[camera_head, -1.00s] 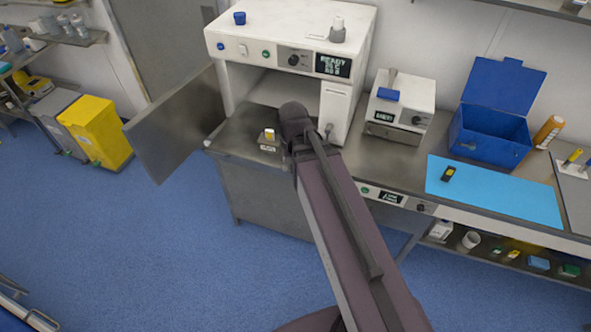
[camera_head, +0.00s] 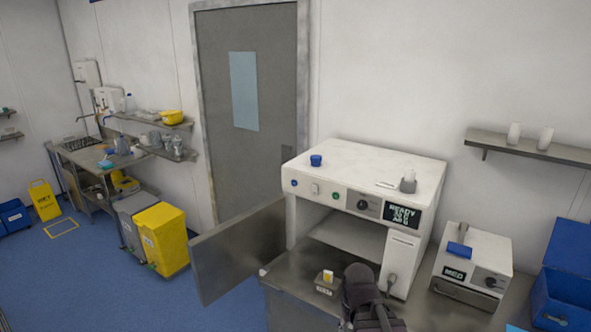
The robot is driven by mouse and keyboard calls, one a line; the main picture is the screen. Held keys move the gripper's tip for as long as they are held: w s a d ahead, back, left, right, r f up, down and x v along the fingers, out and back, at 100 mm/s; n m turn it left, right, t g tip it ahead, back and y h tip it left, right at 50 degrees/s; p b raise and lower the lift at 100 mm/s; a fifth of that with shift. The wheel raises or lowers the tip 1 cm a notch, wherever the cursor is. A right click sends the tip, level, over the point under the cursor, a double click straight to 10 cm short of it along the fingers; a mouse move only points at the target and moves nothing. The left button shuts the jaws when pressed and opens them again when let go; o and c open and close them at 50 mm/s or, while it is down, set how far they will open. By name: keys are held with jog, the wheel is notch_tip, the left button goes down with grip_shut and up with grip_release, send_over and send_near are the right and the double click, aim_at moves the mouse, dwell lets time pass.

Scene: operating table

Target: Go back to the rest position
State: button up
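My arm (camera_head: 362,295) rises from the bottom edge, in front of the steel bench and the white cabinet machine (camera_head: 370,172). My gripper's fingers are hidden behind the arm, so whether it is open or shut does not show. The machine's door (camera_head: 240,252) stands open to the left, and its display reads "READY". A small block with a yellow and white item (camera_head: 327,279) sits on the bench just left of my arm.
A smaller white device (camera_head: 472,262) and a blue box (camera_head: 565,285) stand to the right on the bench. Yellow (camera_head: 162,238) and grey bins stand on the floor at left, with a yellow wet-floor sign (camera_head: 44,201) beyond. Blue floor is free at lower left.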

notch_tip(320, 180, down, 12)
jog(key=b, duration=1.1)
jog(key=shift+c, duration=0.2)
dwell(0.4)
